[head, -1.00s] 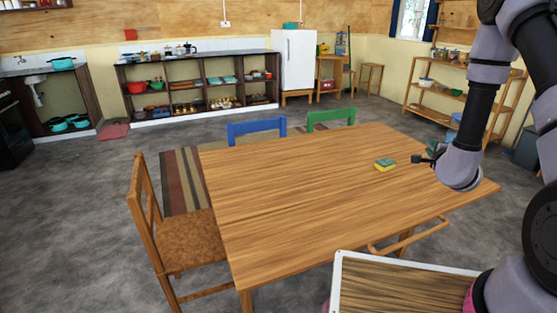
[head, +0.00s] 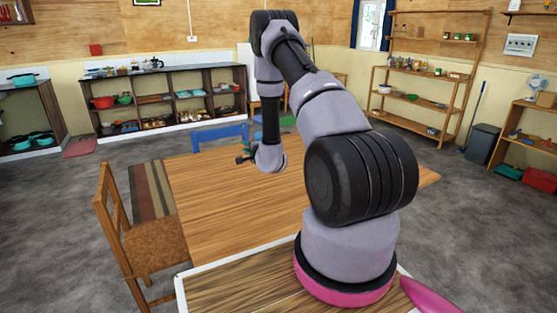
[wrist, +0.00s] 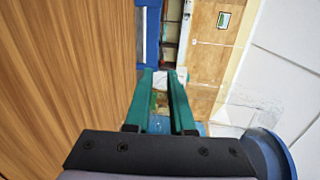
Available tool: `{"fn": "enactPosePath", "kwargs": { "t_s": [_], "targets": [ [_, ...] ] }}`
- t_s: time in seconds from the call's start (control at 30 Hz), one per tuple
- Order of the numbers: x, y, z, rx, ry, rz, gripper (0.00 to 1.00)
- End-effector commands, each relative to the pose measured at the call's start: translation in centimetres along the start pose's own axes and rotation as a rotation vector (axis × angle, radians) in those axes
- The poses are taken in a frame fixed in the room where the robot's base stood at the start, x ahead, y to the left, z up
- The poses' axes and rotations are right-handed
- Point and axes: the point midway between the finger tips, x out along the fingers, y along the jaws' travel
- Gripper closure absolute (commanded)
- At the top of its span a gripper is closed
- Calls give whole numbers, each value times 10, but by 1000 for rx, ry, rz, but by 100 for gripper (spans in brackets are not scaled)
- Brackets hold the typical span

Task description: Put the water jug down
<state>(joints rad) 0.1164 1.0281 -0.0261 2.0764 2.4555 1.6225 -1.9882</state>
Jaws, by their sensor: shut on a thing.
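My gripper (head: 243,154) is over the far left part of the wooden table (head: 215,215), pointing left in the head view. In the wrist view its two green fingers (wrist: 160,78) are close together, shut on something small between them. A pale patch (wrist: 182,75) shows at the fingertips, but its outline is not clear. I cannot make out the water jug's shape in either view. The table's wood grain fills the left of the wrist view. My arm hides the right middle of the tabletop.
A wooden chair (head: 150,232) stands left of the table, and a blue chair (head: 220,138) at its far side. The near left tabletop is bare. Shelves (head: 165,98) line the back wall. A wooden rack (head: 425,85) and a grey bin (head: 482,143) stand at the right.

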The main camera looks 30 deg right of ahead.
Motion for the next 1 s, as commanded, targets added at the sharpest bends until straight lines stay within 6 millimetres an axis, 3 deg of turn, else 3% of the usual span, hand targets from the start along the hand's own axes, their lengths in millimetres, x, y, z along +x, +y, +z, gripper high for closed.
{"fn": "enactPosePath", "kwargs": {
  "t_s": [0.03,0.2,0.4,0.7,1.0],
  "targets": [
    [14,9,-19,-2,-2,-3,100],
    [49,37,-64,-19,-33,4,100],
    [66,55,-93,-34,-51,12,100],
    [75,102,-99,-36,-55,16,100],
    [80,125,-100,-38,-55,15,100]
  ]
}}
